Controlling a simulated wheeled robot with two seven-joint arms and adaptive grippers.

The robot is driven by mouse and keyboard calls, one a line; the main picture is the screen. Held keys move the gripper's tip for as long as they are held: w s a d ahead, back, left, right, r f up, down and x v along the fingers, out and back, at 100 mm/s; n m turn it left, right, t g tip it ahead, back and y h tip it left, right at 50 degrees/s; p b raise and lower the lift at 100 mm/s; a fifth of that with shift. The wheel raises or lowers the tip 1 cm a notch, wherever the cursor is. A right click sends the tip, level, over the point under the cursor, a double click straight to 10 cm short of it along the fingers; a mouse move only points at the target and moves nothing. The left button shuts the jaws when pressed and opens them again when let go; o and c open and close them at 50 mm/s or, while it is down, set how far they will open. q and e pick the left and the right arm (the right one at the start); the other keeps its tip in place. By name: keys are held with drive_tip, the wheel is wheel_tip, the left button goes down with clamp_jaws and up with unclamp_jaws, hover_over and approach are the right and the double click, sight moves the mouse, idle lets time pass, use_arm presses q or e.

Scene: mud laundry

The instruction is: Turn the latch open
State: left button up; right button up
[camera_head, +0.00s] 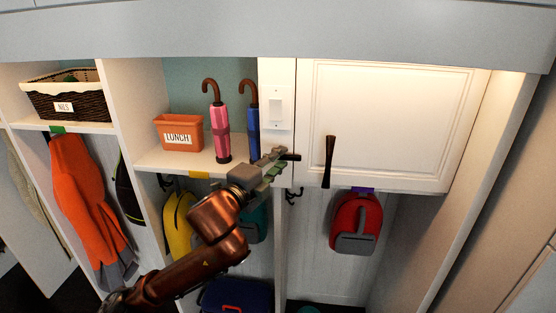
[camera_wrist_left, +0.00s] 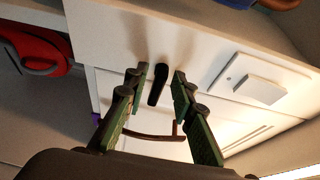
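The latch (camera_head: 291,156) is a small dark lever on the white post left of the cabinet door (camera_head: 400,115). In the head view it points sideways, toward the door's edge. My left gripper (camera_head: 275,157) is at the latch and partly covers its left end. In the left wrist view, the green fingers of my left gripper (camera_wrist_left: 160,76) are spread apart, with the black latch (camera_wrist_left: 157,84) showing between them and a gap on each side. I cannot tell whether a finger touches it. The door is closed. My right gripper is not in view.
A dark door handle (camera_head: 328,160) stands upright right of the latch. A white switch plate (camera_head: 275,108) is above the latch. Pink (camera_head: 218,130) and blue (camera_head: 252,132) umbrellas stand on the shelf at left. A red backpack (camera_head: 356,222) hangs below the door.

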use_arm(q)
clamp_jaws()
